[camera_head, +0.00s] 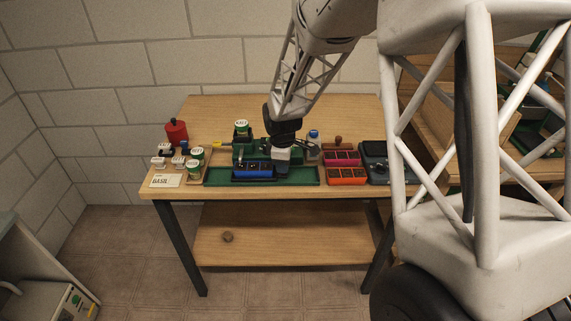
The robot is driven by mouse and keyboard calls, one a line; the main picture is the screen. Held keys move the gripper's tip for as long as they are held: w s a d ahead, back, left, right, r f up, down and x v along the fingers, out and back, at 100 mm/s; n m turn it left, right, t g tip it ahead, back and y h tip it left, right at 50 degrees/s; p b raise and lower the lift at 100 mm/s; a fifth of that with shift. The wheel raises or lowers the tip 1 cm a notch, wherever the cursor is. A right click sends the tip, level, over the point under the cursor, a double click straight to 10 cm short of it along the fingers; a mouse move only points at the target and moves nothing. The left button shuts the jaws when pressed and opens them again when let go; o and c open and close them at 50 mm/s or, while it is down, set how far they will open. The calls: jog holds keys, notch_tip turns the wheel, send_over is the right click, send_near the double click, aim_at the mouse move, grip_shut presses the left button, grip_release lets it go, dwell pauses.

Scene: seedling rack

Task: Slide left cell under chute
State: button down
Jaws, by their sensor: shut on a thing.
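A blue cell tray (252,171) lies on the green base (305,176) at the front of the wooden table. My gripper (281,169) points down at the tray's right end and is shut on it, though the contact is small and partly hidden. A green seeder-like device (242,152) stands behind the tray. Its chute cannot be made out clearly, and my gripper and wrist cover its right part. The single cells are too small to tell apart.
Green-lidded jars (197,155), a red canister (176,131) and a BASIL card (166,181) stand at the left. Pink (342,158) and orange trays (347,176) and a dark grey device (374,160) are at the right. The table's back is mostly clear.

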jog(key=c, duration=1)
grip_release()
jog(key=shift+r, duration=0.1)
jog(key=shift+s+r, duration=0.2)
jog(key=shift+r, duration=3.65)
jog(key=s+d+r+m+t, duration=0.1)
jog(key=s+d+r+m, duration=0.4)
jog(key=s, duration=0.4)
jog(key=s+d+r+m, duration=0.3)
jog(key=s+d+r, duration=0.4)
jog(key=s+r, duration=0.1)
jog(key=shift+s+d+r+m+t, duration=0.25)
jog(key=shift+s+d+m, duration=0.95)
jog(key=shift+s, duration=2.25)
jog(key=shift+s+d+r+m+t, duration=0.1)
jog(key=shift+s+d+r+m, duration=0.3)
jog(key=shift+s+d+m, duration=1.95)
jog(key=shift+s+a+r+m+t, duration=0.25)
jog(key=shift+s+a+m, duration=0.35)
jog(key=shift+s, duration=3.9)
